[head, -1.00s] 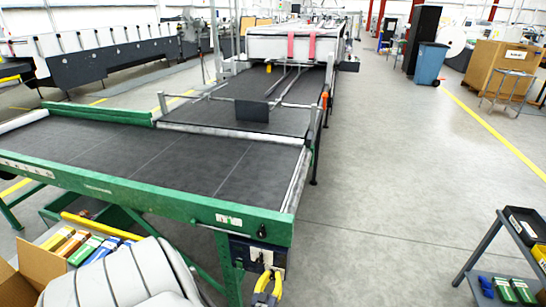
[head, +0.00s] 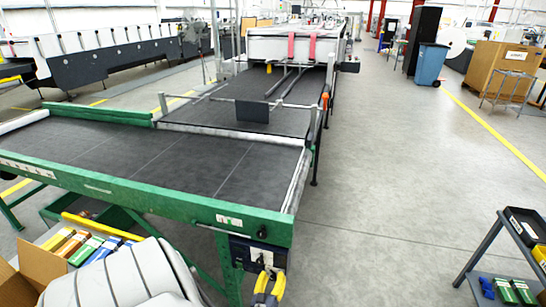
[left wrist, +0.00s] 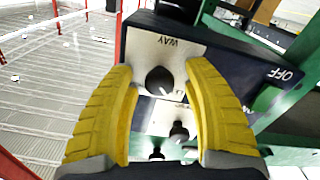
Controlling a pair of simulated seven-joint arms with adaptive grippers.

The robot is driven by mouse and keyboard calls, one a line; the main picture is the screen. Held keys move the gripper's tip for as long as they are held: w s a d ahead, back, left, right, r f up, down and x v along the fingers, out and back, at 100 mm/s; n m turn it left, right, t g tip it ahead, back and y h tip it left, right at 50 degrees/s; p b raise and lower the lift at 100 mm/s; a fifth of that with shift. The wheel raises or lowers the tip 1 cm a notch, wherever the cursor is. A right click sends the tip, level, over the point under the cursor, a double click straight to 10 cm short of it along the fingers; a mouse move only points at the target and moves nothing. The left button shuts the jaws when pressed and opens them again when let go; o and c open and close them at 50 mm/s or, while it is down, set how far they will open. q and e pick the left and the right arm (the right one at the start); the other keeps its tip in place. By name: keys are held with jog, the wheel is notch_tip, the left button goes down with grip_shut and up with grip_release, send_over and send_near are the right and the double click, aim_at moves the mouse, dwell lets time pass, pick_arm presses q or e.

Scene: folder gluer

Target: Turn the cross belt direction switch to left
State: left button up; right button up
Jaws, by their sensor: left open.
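The control box (head: 258,252) hangs under the green front rail of the belt table, with a light switch plate on it. In the left wrist view the plate (left wrist: 190,50) carries a black round knob (left wrist: 160,81) with a white pointer mark, beside the upside-down lettering "WAY". Two more black knobs show lower down, one (left wrist: 179,132) just below and one (left wrist: 157,153) partly cut by the gripper. My left gripper (left wrist: 160,70) is open, its yellow fingers on either side of the upper knob; contact cannot be told. In the head view this gripper (head: 270,277) is at the box. My right gripper is out of view.
The dark cross belt (head: 130,155) lies above the box inside its green frame (head: 150,197). An open carton (head: 18,285) with coloured packs stands at bottom left. A small cart (head: 490,250) stands at right. The grey floor between is free.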

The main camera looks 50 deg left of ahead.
pick_arm(q)
jog(key=v, duration=1.2)
dwell(0.5)
